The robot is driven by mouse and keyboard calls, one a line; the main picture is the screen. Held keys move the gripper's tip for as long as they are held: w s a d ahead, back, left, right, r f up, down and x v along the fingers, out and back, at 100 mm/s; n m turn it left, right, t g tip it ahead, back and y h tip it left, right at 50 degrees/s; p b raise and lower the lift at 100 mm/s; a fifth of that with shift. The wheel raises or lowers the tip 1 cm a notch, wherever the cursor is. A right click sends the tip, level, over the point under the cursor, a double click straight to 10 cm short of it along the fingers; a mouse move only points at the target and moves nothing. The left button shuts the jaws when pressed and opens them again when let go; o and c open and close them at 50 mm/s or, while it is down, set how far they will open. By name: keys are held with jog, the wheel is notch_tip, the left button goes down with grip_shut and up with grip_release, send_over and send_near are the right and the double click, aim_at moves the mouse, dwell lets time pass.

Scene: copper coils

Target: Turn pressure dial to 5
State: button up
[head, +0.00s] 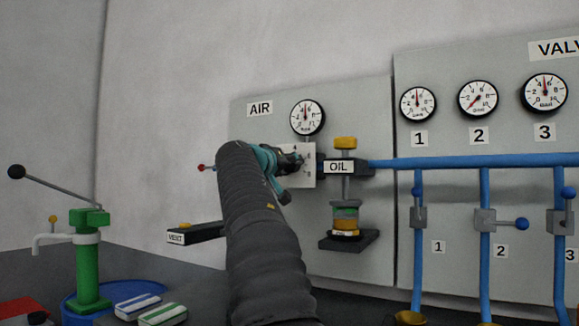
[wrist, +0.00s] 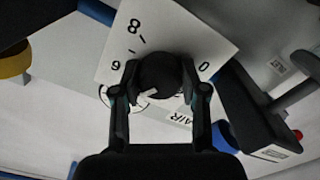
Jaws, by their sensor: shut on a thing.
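The pressure dial is a round black knob (wrist: 160,72) on a white number plate (wrist: 118,50), on the AIR panel. In the wrist view, 8, 0 and a 6 or 9 show on the tilted plate; other numbers are hidden. My gripper (wrist: 162,80) is shut on the knob, one finger on each side. A small pale mark shows on the knob's lower left; I cannot tell which number it points to. In the head view, my gripper (head: 291,162) and arm cover the knob and much of the plate (head: 309,172). The AIR gauge (head: 307,117) above has its needle near upright.
Right of the plate is the OIL fitting (head: 339,167) with a yellow cap, and a blue pipe (head: 460,161). A VENT block (head: 195,233) sticks out at lower left. A red-tipped lever (head: 203,167) is left of my arm. A green pump (head: 88,260) stands at far left.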

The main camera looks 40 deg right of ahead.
jog(key=o, duration=1.1)
jog(key=shift+o, duration=0.2)
jog(key=v, duration=1.2)
